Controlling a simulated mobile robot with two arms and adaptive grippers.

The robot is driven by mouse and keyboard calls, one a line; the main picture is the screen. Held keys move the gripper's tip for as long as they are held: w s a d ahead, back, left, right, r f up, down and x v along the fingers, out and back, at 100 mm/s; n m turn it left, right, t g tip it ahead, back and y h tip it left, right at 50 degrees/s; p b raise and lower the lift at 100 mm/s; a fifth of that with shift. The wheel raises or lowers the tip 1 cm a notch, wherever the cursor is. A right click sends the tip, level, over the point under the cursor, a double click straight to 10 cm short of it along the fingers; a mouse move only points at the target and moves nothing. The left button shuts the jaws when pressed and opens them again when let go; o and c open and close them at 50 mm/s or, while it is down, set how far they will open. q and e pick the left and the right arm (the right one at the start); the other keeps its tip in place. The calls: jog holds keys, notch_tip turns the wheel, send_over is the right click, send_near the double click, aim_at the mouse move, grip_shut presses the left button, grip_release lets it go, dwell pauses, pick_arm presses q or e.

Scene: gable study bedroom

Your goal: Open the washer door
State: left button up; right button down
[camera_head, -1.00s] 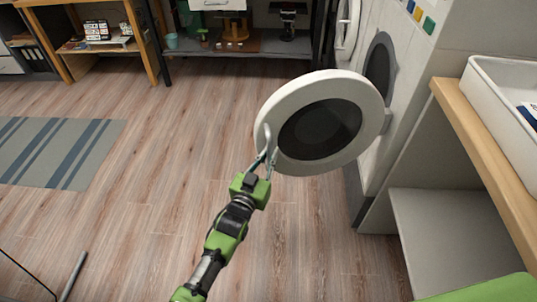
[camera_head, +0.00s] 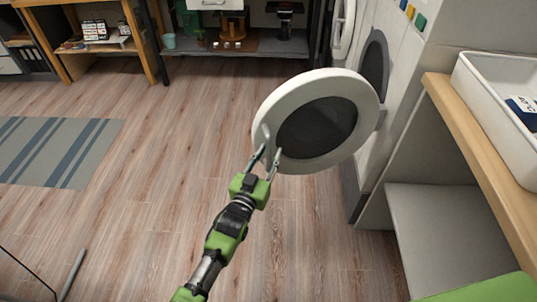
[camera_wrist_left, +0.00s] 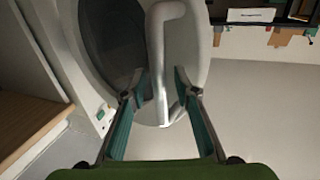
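The washer (camera_head: 404,55) stands at the right with its dark round opening (camera_head: 374,65) showing. Its white round door (camera_head: 317,128) with dark glass is swung far out from the front, over the floor. The door also shows in the left wrist view (camera_wrist_left: 115,35). My left gripper (camera_head: 266,157) is at the door's near left rim. Its two fingers are apart, one on each side of the pale door handle (camera_wrist_left: 159,65), with visible gaps between fingers and handle. My right gripper is not in view.
A wooden-edged counter (camera_head: 485,150) with a white basin (camera_head: 500,90) is at the right, above a low grey shelf (camera_head: 440,230). Shelving (camera_head: 240,48) stands at the back. A striped rug (camera_head: 55,150) lies at the left. The middle floor is clear.

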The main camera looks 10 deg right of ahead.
pick_arm(q)
jog(key=v, duration=1.2)
jog(key=shift+c, duration=0.4)
